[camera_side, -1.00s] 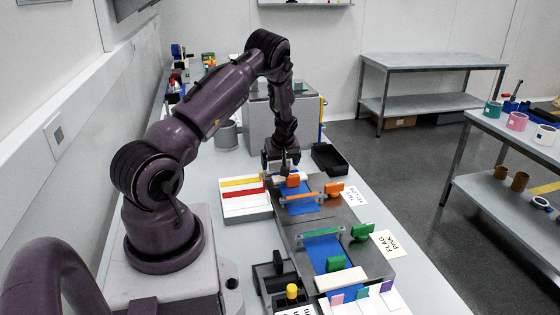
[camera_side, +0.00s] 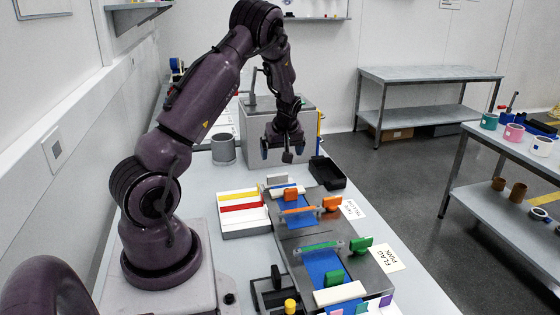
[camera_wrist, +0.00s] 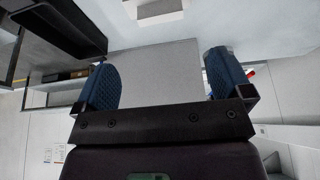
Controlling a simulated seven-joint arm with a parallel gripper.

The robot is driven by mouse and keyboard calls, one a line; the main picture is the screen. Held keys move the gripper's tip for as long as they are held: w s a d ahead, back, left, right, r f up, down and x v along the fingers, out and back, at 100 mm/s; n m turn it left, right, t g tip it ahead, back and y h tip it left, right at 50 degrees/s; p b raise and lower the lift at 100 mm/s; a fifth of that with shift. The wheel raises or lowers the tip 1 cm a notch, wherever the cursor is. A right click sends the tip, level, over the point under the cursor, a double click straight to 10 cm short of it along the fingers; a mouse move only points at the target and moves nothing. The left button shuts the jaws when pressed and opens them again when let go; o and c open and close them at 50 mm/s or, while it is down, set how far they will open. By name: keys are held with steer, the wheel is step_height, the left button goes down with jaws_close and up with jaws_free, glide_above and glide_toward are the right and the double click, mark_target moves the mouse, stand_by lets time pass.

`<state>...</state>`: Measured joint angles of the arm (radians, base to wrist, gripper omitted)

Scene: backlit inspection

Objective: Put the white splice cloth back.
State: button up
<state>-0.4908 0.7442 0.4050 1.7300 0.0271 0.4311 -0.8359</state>
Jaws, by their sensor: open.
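My gripper (camera_side: 283,152) is open, with nothing between its blue fingers; it also shows in the wrist view (camera_wrist: 162,78). It hangs above the far end of the grey track fixture, clear of it. White strips (camera_side: 237,193) lie in a shallow tray (camera_side: 247,234) left of the fixture, beside a yellow strip (camera_side: 240,200) and a red strip (camera_side: 241,207). A small white piece (camera_side: 288,188) lies across the fixture's far end, behind an orange block (camera_side: 290,194). I cannot tell which white piece is the splice cloth.
A black open bin (camera_side: 327,173) stands right of the fixture's far end. A large grey box (camera_side: 262,130) stands behind my gripper, with a grey cup (camera_side: 223,150) to its left. Orange and green clamps (camera_side: 360,244) rise along the fixture. A white bar (camera_side: 340,294) lies nearer.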

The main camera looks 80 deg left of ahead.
steer(key=w+d+r+m+t+h, duration=0.15)
steer(key=d+r+m, duration=0.25)
steer(key=d+r, duration=0.55)
steer(key=d+r+m+t+h, duration=0.15)
steer(key=d+r+m, duration=0.25)
steer(key=d+r, duration=0.55)
steer(key=s+d+r+m+t, duration=0.1)
steer(key=s+d+m, duration=0.4)
steer(key=d, duration=0.4)
steer(key=s+d+r+m+t+h, duration=0.1)
steer(key=s+d+m, duration=0.4)
steer(key=s+d, duration=0.2)
steer(key=shift+d+r+t+h, duration=0.3)
steer(key=shift+d+r, duration=0.05)
steer(key=shift+d, duration=0.8)
